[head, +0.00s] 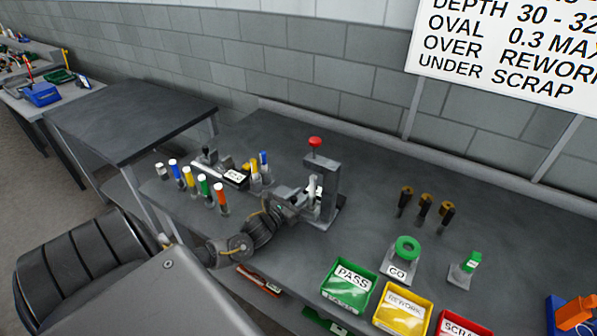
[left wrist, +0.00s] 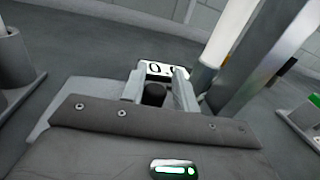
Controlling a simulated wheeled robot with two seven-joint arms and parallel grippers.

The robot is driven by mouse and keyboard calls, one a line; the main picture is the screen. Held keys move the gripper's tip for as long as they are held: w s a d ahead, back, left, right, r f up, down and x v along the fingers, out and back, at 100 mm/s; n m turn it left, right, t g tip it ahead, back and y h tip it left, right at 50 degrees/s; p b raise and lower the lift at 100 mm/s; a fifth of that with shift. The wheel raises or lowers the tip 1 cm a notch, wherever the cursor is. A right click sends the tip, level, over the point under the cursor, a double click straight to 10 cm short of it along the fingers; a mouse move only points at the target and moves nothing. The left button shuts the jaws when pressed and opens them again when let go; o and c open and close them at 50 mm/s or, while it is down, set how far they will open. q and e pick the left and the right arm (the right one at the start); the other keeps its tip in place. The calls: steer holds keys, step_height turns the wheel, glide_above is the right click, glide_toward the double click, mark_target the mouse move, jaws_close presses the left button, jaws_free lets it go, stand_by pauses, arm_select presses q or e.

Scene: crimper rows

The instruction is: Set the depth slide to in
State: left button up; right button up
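The grey crimper (head: 328,190) with a red knob (head: 315,141) stands on the bench in the head view. My left gripper (head: 303,199) reaches in low at its left side. In the left wrist view the two fingers (left wrist: 158,90) stand on either side of a short dark knob (left wrist: 153,95), which I take for the depth slide's. A gap shows at the right finger; I cannot tell whether the left finger touches. A white plate with dark marks (left wrist: 162,69) lies just beyond the fingertips. The slide's position cannot be read. My right gripper is not in view.
Several coloured-cap tools (head: 203,187) stand left of my left arm. Green (head: 349,284), yellow (head: 402,306) and red (head: 463,325) bins line the front edge. The bench behind the crimper is clear.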

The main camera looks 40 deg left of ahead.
arm_select(q)
steer(key=shift+s+f, duration=0.1)
steer(key=shift+s, duration=0.15)
steer(key=s+b, duration=0.2)
steer(key=s, duration=0.7)
steer(key=shift+s+d+b, duration=0.1)
steer(key=shift+s+b, duration=0.2)
steer(key=shift+s, duration=0.35)
steer(key=shift+r, duration=0.2)
